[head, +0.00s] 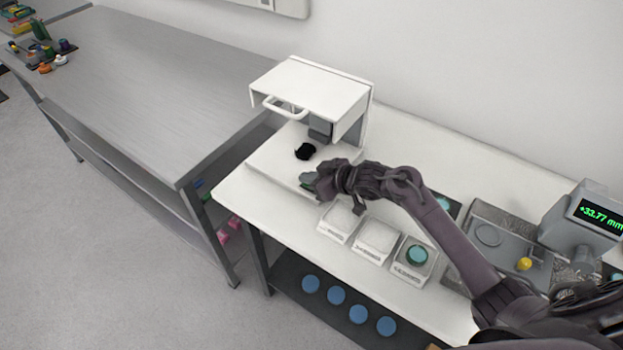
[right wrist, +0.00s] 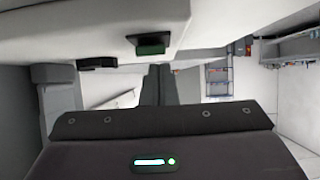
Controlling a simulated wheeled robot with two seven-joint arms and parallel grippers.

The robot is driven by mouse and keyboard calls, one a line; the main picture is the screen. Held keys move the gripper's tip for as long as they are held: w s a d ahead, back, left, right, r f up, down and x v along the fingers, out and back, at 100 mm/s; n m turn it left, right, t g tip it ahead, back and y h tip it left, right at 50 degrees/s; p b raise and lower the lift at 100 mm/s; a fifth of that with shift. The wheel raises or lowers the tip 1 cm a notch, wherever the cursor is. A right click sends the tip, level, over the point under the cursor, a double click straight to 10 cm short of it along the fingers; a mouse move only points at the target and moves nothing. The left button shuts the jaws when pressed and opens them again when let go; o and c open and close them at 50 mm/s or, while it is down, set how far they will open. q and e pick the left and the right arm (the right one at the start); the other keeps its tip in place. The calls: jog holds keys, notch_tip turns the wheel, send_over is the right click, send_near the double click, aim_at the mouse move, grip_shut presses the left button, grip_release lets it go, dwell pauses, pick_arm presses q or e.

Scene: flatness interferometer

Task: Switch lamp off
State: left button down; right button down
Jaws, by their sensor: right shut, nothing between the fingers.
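The white interferometer (head: 352,93) stands at the back of the white bench, with a hood, a front handle (head: 285,107) and a round black spot (head: 305,151) on its base. My right gripper (head: 318,185) is at the front right edge of that base, shut and empty. A small green part (head: 308,180) shows beside its fingertips. In the right wrist view a dark-framed green switch (right wrist: 150,46) sits on a white body, close to my fingers (right wrist: 160,85). Contact and the switch's position cannot be told. My left gripper is not in view.
Several white trays (head: 376,239) stand on the bench right of the interferometer; one holds a teal disc (head: 417,254). A gauge with a green display (head: 598,212) is at the far right. Several blue discs (head: 336,295) lie on the lower shelf. A grey table (head: 150,80) stands left.

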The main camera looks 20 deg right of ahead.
jog(key=shift+r, duration=0.1)
notch_tip(320, 180, up, 5)
jog(key=p, duration=0.4)
jog(key=shift+w+p, duration=0.1)
jog(key=shift+p, duration=0.2)
jog(key=shift+s+d+b, duration=0.4)
jog(key=shift+s+b, duration=0.25)
jog(key=shift+b, duration=0.15)
jog(key=s+d+r+b, duration=0.1)
jog(key=s+d+r, duration=0.2)
jog(key=r, duration=0.3)
jog(key=shift+s+d, duration=0.25)
jog(key=shift+s, duration=0.5)
